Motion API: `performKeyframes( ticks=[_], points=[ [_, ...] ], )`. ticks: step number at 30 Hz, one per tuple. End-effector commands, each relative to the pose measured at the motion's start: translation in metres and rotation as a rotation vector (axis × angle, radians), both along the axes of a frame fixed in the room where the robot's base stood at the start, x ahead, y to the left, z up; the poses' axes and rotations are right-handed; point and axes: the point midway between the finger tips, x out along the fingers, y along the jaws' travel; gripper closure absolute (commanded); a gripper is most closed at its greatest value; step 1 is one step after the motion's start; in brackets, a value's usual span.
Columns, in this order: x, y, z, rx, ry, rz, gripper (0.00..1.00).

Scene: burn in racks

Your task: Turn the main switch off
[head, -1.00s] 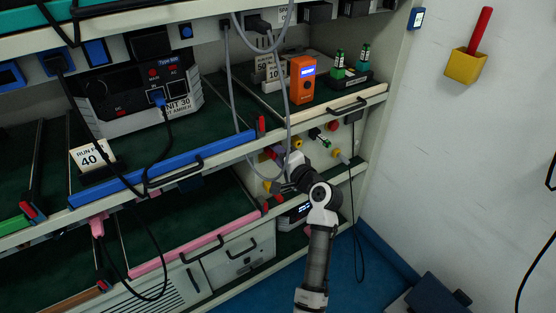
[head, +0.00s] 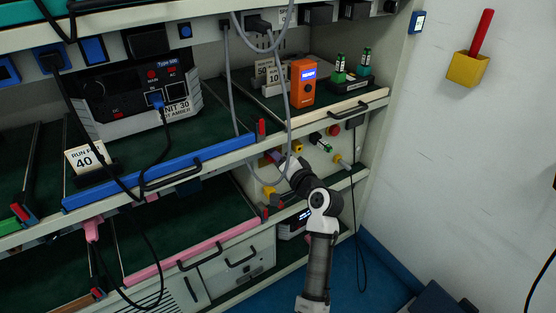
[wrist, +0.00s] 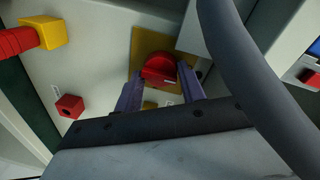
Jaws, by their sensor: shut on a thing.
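The main switch is a red rotary knob (wrist: 159,69) on a yellow plate (wrist: 147,45) in the wrist view. A short pale mark shows on the knob, towards the lower right. My gripper (wrist: 160,76) has its two purple fingers on either side of the knob, shut on it. In the head view my gripper (head: 274,159) is at the panel under the right shelf, partly behind a grey cable. The knob itself is hidden there by my gripper and the cable.
A thick grey cable (wrist: 262,85) passes close in front of my wrist. In the head view, an orange meter (head: 303,83) stands on the shelf above.

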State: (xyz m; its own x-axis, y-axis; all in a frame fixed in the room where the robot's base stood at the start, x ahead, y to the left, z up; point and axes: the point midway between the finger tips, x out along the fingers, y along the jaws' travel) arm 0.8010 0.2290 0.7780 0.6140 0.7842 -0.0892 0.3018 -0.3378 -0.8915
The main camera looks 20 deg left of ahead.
Motion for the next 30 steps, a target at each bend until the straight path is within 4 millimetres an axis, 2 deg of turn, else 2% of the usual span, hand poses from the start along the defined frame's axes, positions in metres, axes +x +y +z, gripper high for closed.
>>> performKeyframes(
  ticks=[2, 3, 7, 15, 19, 23, 30],
  points=[
    [0.000, 0.000, 0.002, 0.001, -0.005, 0.000, 0.83],
    [0.000, 0.000, 0.002, 0.001, -0.005, 0.000, 0.58],
    [0.000, 0.000, 0.002, 0.001, -0.003, 0.000, 0.41],
    [0.000, 0.000, 0.000, 0.001, -0.001, 0.000, 0.40],
    [-0.005, -0.007, 0.000, 0.001, 0.000, -0.002, 0.40],
    [-0.018, -0.025, 0.002, 0.002, -0.001, -0.004, 0.40],
    [-0.053, -0.068, 0.007, 0.001, -0.001, -0.004, 0.40]
  ],
)
